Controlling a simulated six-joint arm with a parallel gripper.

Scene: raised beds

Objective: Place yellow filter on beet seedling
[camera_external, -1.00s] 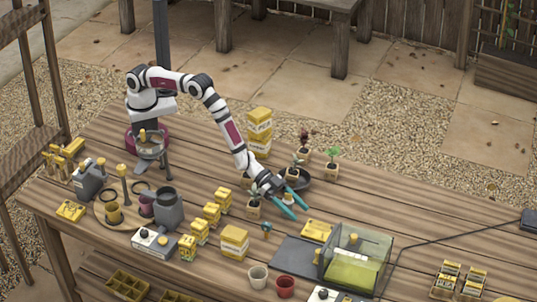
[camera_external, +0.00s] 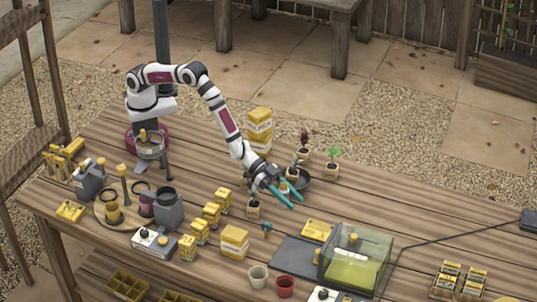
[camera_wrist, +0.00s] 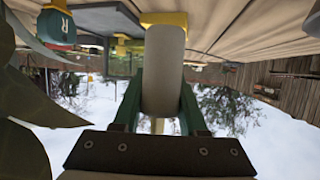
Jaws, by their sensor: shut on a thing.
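My gripper (camera_external: 289,195) has teal fingers and hangs low over the middle of the table. In the wrist view it is shut on a pale, cylinder-like thing (camera_wrist: 163,70) with yellow at its far end, probably the yellow filter. A small pale and yellow bit of it shows between the fingers in the external view. A dark-red-leaved seedling (camera_external: 304,140), perhaps the beet seedling, stands in a small pale pot behind the gripper. A green seedling (camera_external: 333,153) is to its right. Another seedling (camera_external: 254,197) stands just left of the gripper. Plant labels are too small to read.
A dark round dish (camera_external: 302,184) lies partly behind the gripper. A stack of yellow-and-white boxes (camera_external: 259,128) stands behind the arm. A clear-lidded box (camera_external: 357,257) is at the front right, with two small pots (camera_external: 285,286) near it.

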